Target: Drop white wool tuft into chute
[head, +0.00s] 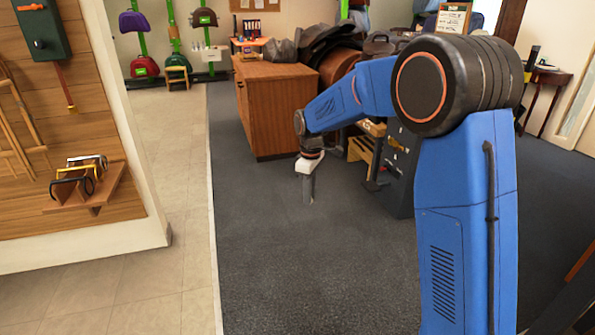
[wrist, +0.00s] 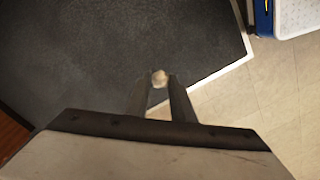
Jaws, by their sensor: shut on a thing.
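A small off-white wool tuft (wrist: 160,77) shows at the fingertips of my gripper (wrist: 160,86) in the wrist view. The two dark fingers are shut on it. In the head view my gripper (head: 308,190) points down above the dark carpet, left of my blue arm. The tuft cannot be made out there. I cannot pick out a chute with certainty in either view.
A wooden cabinet (head: 278,105) stands behind my gripper, with dark saddle-like shapes (head: 335,45) beyond it. A dark panelled unit (head: 397,170) stands to the right, partly hidden by my arm. The carpet (head: 290,270) in front is clear. Pale tiles (head: 160,230) lie left.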

